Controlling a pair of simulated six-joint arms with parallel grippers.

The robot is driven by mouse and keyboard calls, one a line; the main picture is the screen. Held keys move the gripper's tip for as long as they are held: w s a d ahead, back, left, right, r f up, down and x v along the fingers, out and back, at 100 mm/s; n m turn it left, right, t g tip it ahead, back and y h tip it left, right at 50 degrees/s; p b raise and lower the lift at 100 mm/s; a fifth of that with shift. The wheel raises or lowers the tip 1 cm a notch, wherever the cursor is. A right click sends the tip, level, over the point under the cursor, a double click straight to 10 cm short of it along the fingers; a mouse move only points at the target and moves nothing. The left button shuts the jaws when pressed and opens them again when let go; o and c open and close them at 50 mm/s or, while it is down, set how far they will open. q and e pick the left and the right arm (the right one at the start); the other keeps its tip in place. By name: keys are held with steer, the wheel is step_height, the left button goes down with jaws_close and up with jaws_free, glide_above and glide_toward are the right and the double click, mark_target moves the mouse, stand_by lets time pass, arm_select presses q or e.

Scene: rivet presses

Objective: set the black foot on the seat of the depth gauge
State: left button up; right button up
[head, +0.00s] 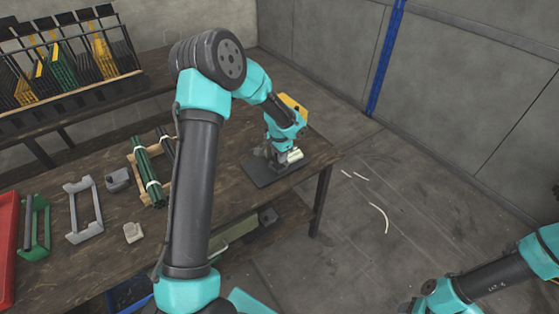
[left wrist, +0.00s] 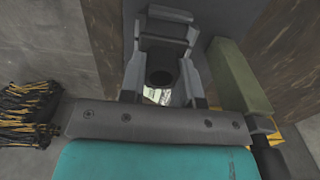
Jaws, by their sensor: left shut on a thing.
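My left gripper (head: 281,158) is low over a dark flat plate (head: 262,174) near the right end of the bench. In the left wrist view its two fingers (left wrist: 162,85) close around a dark round-ended piece, probably the black foot (left wrist: 160,76). The foot is hidden by the gripper in the head view. A pale cylindrical part (head: 294,156) shows beside the fingers above the plate. I cannot tell which part is the depth gauge's seat, or whether the foot touches it. My right gripper is not in view; only part of that arm shows at lower right.
A yellow piece (head: 291,106) stands behind my left wrist. Dark green rods (head: 148,172) lie on a wooden rack at mid-bench. Grey brackets (head: 83,208), a green holder (head: 35,226) and a red bin (head: 6,240) are to the left. The bench's right edge is close to the plate.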

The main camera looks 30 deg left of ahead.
arm_select(q)
steer(key=shift+w+a+f, duration=0.2)
steer(key=shift+w+f, duration=0.05)
steer(key=shift+f, duration=1.55)
steer(key=shift+f, duration=0.15)
steer(key=o, duration=0.8)
steer(key=shift+o, duration=0.4)
step_height(320, 180, up, 12)
steer(key=shift+r, duration=0.2)
